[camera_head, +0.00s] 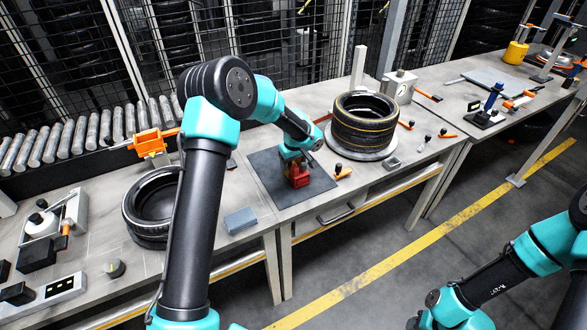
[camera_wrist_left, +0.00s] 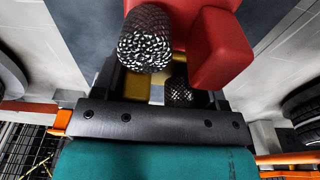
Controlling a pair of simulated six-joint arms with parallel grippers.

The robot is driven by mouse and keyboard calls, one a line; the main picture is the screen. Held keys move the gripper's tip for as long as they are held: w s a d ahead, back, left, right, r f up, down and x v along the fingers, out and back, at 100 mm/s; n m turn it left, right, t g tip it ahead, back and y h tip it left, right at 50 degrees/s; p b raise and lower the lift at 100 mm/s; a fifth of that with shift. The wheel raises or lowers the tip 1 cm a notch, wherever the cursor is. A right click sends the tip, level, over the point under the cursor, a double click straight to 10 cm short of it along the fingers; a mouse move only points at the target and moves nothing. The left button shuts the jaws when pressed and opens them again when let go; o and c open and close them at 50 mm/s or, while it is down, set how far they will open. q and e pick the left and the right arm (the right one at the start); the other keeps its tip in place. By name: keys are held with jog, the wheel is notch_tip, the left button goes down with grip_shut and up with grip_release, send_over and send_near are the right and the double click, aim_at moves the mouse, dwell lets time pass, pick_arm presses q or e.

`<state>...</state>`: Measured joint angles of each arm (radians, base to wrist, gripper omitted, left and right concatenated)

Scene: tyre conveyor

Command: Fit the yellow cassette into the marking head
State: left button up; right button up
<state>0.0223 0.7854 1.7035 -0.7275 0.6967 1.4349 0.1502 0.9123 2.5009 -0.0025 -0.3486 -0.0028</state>
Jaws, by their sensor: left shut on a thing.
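My left gripper (camera_head: 296,156) is shut on a red block-shaped part (camera_head: 298,178), likely the marking head, at the dark mat in the middle of the bench. In the left wrist view the red part (camera_wrist_left: 221,48) fills the top centre, with black knurled round pieces (camera_wrist_left: 145,42) beside it. Dull yellow surfaces (camera_wrist_left: 136,88) show between the dark fingers; I cannot tell whether they are the yellow cassette. The fingertips are mostly hidden. My right arm shows at the lower right, but its gripper is out of view.
The dark mat (camera_head: 262,168) has bare room around the red part. A roller conveyor (camera_head: 60,140) runs behind.

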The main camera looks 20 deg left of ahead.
pick_arm(q)
jog(key=c, duration=0.4)
jog(key=shift+r, duration=0.15)
notch_tip(320, 180, up, 18)
jog(key=shift+f, duration=0.1)
dwell(0.3)
jog(key=shift+f, duration=0.1)
dwell(0.5)
jog(key=w+d+f+m, duration=0.3)
jog(key=f, duration=0.1)
jog(key=w+d+f+m, duration=0.3)
jog(key=w+f, duration=0.1)
jog(key=f, duration=0.1)
jog(key=w+d+f+m+h, duration=0.1)
jog(key=w+d+f+m, duration=0.2)
jog(key=d+f+m, duration=0.1)
jog(key=shift+w+f+t, duration=0.25)
jog(key=shift+f+t, duration=0.05)
jog(key=shift+f, duration=0.3)
